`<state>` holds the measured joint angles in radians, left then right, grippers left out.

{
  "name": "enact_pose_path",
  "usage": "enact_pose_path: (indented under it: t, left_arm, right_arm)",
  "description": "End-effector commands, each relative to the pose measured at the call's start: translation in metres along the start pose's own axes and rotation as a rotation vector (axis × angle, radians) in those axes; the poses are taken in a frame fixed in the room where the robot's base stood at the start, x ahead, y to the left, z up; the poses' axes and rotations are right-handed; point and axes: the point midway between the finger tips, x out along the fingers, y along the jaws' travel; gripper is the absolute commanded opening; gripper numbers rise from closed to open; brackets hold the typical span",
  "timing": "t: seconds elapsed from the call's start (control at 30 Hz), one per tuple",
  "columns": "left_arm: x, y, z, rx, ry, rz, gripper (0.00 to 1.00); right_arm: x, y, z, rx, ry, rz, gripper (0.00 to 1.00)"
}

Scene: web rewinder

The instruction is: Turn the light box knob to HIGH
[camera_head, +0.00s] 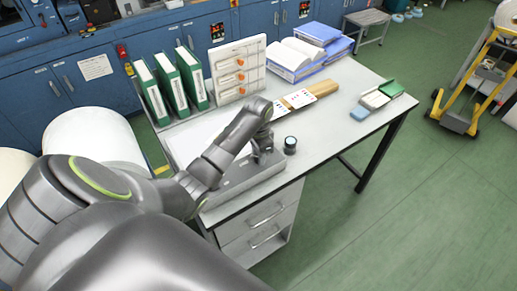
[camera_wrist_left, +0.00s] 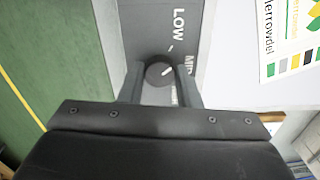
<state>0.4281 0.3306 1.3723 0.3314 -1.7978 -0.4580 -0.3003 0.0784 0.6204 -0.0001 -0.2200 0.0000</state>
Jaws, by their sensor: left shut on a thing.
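The light box (camera_head: 236,184) lies on the near left part of the table, with a pale top and a grey control strip. My left gripper (camera_head: 264,156) is over that strip, with its fingers pointing down. In the left wrist view its two fingers (camera_wrist_left: 160,84) stand on either side of the round dark knob (camera_wrist_left: 157,73) and are shut on it. The LOW label (camera_wrist_left: 180,24) is clear; lettering below MID is mostly hidden by a finger. The knob is hidden in the head view.
A small dark round object (camera_head: 290,145) stands just right of the gripper. Green binders (camera_head: 170,84) and a white rack (camera_head: 238,70) stand behind the box. Cards, blue folders (camera_head: 318,34) and small blocks (camera_head: 375,99) lie farther right. The table's front right is clear.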

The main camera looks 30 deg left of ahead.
Motion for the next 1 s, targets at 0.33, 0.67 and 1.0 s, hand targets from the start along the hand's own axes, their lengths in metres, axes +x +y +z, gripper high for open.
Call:
enact_pose_path:
  t: [0.33, 0.67, 1.0]
  left_arm:
    - [-0.004, 0.001, 0.000, 0.328, 0.000, 0.002, 0.08]
    - [-0.003, 0.001, -0.001, 0.641, 0.001, 0.002, 0.08]
    - [-0.001, 0.000, -0.001, 0.965, 0.001, 0.000, 0.08]
  right_arm:
    - [-0.033, 0.003, -0.003, 0.000, -0.001, 0.000, 0.00]
    - [-0.052, 0.005, -0.005, 0.000, -0.001, 0.000, 0.00]
    - [-0.061, 0.006, -0.006, 0.000, -0.001, 0.000, 0.00]
